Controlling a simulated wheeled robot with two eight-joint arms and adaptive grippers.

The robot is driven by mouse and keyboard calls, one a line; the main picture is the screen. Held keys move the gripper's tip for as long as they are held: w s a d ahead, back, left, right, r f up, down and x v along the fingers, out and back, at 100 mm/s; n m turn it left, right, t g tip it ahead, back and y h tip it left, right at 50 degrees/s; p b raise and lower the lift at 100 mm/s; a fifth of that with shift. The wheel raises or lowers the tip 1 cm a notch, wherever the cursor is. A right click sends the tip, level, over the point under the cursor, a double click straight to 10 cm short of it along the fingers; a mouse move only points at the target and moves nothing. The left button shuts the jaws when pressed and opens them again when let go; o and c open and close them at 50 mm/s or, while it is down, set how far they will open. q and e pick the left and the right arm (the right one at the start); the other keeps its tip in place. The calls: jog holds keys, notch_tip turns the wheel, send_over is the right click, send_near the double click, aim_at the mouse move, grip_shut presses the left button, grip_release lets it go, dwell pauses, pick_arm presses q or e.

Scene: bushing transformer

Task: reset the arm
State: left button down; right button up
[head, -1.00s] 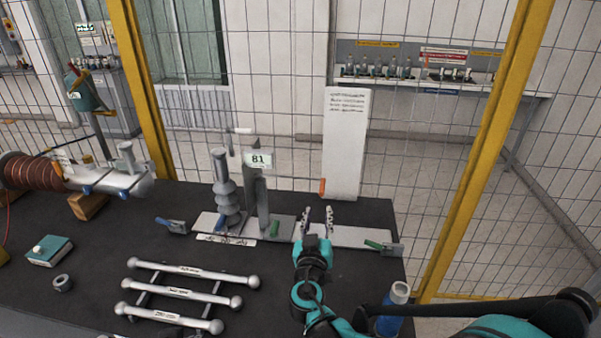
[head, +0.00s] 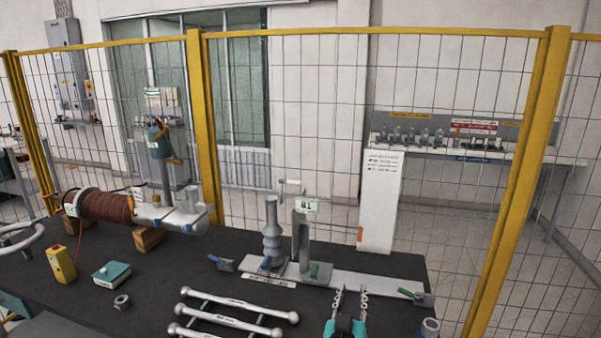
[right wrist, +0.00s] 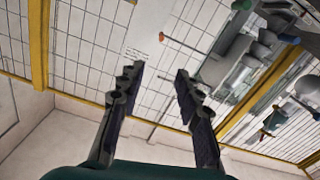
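My right gripper (head: 351,296) is at the bottom of the head view, with its two fingers apart and nothing between them. Its tips show just at the front edge of a light base plate (head: 375,285) on the dark table. In the right wrist view the same gripper (right wrist: 156,75) is open and empty, with the fence and wall behind it. My left gripper does not show in either view.
On the dark table (head: 180,275) stand a grey ribbed bushing (head: 272,240), an upright post tagged 81 (head: 300,245), a rack of metal bars (head: 235,312), a teal box (head: 112,274) and a brown coil (head: 105,206). A yellow-framed mesh fence (head: 199,120) stands behind.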

jog(key=s+d+f+m+g, duration=0.1)
jog(key=s+d+f+g, duration=0.45)
jog(key=s+d, duration=0.45)
jog(key=s+a+f+n+g+y, duration=0.1)
jog(key=s+a+f+g+y, duration=0.1)
jog(key=s, duration=0.5)
jog(key=s+a+f+g+y, duration=0.2)
jog(key=s, duration=0.5)
jog(key=shift+a+f+n+g+y, duration=0.2)
jog(key=shift+a+n+g+y, duration=0.1)
jog(key=shift+a+n+g, duration=0.1)
jog(key=shift+s, duration=0.1)
dwell(0.3)
